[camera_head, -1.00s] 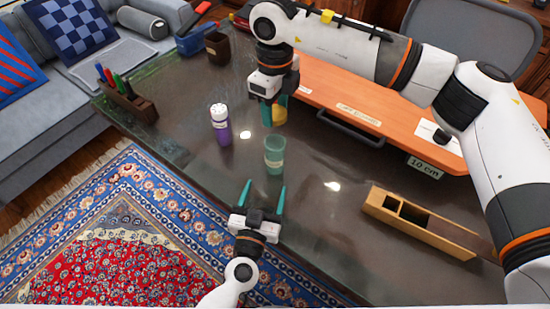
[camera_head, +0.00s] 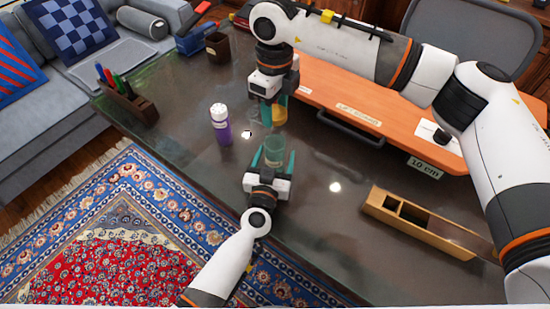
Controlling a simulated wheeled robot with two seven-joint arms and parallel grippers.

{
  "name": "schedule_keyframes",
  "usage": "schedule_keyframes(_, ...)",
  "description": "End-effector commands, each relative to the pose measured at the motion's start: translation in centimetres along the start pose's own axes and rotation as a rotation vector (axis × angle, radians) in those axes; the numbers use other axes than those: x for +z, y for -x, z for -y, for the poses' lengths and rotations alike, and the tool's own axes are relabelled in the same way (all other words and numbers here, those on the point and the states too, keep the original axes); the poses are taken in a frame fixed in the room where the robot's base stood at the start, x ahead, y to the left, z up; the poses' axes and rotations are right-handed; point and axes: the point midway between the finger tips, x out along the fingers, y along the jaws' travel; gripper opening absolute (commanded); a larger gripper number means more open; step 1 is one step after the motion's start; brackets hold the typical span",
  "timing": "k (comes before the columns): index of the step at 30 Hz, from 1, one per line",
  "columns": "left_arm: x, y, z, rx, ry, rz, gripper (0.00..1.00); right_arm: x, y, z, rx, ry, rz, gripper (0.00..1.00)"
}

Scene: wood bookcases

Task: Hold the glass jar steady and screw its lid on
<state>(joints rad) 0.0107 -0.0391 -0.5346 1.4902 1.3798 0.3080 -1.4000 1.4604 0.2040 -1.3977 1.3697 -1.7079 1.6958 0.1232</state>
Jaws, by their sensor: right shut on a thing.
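The greenish glass jar (camera_head: 275,147) stands upright near the front edge of the dark tabletop. My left gripper (camera_head: 274,159) is open, with one teal finger on each side of the jar's lower part. Whether either finger touches the glass I cannot tell. My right gripper (camera_head: 273,117) points down above and behind the jar. It is shut on the yellow lid (camera_head: 281,114), which is partly hidden by the fingers. The lid is apart from the jar.
A purple bottle with a white cap (camera_head: 220,124) stands left of the jar. A pen holder (camera_head: 129,102), a brown cup (camera_head: 217,46) and a blue box (camera_head: 195,40) are farther left. A wooden box (camera_head: 420,224) lies to the right. An orange board (camera_head: 345,98) lies behind.

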Motion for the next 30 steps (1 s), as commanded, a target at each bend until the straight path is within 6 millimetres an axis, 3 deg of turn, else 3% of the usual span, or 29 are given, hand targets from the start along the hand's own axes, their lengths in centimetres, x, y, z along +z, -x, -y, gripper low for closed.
schedule_keyframes(2, 0.0, 0.0, 0.0, 0.000, 0.000, 0.000, 0.69, 0.0, 0.0, 0.0, 0.000, 0.000, 0.000, 0.25)
schedule_keyframes(14, 0.0, 0.1, 0.0, 0.000, 0.000, 0.000, 0.04, 0.0, 0.0, 0.0, 0.000, 0.000, 0.000, 0.25)
schedule_keyframes(19, 0.0, 0.1, 0.0, 0.000, 0.000, 0.000, 0.04, 0.0, -0.7, 0.0, -0.001, 0.000, 0.001, 0.25)
schedule_keyframes(27, 0.0, 0.1, 0.0, 0.000, 0.000, 0.000, 0.04, 0.0, -4.5, 0.0, -0.001, -0.001, 0.002, 0.25)
schedule_keyframes(30, 0.0, 0.1, 0.0, 0.000, 0.000, 0.000, 0.04, 0.0, -5.0, 0.0, 0.001, 0.000, 0.001, 0.25)
